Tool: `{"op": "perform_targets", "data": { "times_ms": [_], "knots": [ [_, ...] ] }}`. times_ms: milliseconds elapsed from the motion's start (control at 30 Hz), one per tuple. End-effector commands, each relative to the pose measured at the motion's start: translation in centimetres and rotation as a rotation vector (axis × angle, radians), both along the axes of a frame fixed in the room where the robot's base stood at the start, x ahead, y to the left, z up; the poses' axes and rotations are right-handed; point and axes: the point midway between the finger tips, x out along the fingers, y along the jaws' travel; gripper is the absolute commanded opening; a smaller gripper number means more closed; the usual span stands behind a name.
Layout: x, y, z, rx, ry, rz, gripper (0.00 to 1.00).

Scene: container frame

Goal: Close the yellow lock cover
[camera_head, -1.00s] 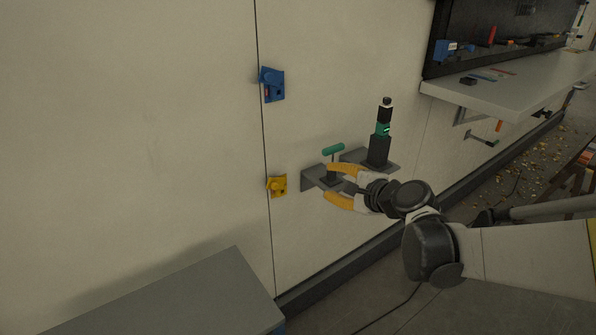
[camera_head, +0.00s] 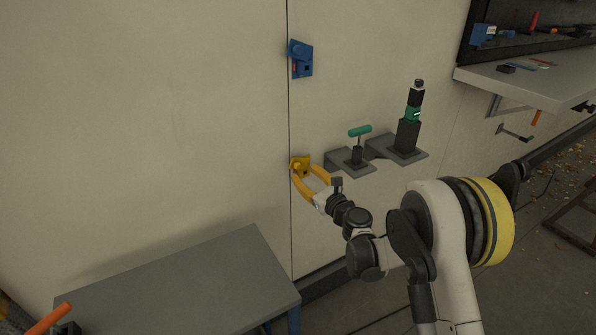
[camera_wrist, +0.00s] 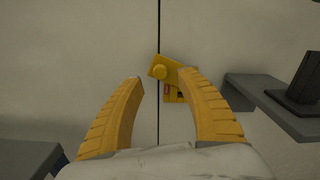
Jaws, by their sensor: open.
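The yellow lock cover (camera_head: 299,163) is on the pale wall by a vertical seam, below a blue lock. In the wrist view the yellow cover (camera_wrist: 166,70) appears tilted, with a round knob at its left end. Part of the yellow lock body with a red label (camera_wrist: 172,94) shows below it. My gripper (camera_head: 306,176) is open with yellow fingers, close in front of the lock. In the wrist view my gripper (camera_wrist: 160,82) has its right finger overlapping the lock's right side and its left finger left of the seam. Contact cannot be told.
A blue lock (camera_head: 301,58) is higher on the wall. A green-handled tool (camera_head: 359,132) and a black-and-green tool (camera_head: 411,120) stand on small grey shelves to the right. A grey table (camera_head: 185,285) is at lower left. The wall left of the seam is clear.

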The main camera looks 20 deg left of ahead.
Motion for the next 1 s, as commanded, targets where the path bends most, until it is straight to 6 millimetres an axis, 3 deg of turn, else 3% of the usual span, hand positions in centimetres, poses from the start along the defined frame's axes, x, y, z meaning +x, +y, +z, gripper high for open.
{"op": "perform_targets", "data": {
  "times_ms": [300,633,667,800,1000],
  "knots": [
    [2.9,3.4,-0.1,-0.001,-0.002,0.0,0.44],
    [3.2,3.7,0.1,-0.002,-0.001,-0.001,0.44],
    [3.2,3.7,0.1,-0.002,-0.001,-0.001,0.4],
    [3.2,3.7,0.0,-0.002,-0.001,-0.001,0.0],
    [3.2,3.7,0.0,-0.004,-0.003,0.0,0.0]
  ]
}}
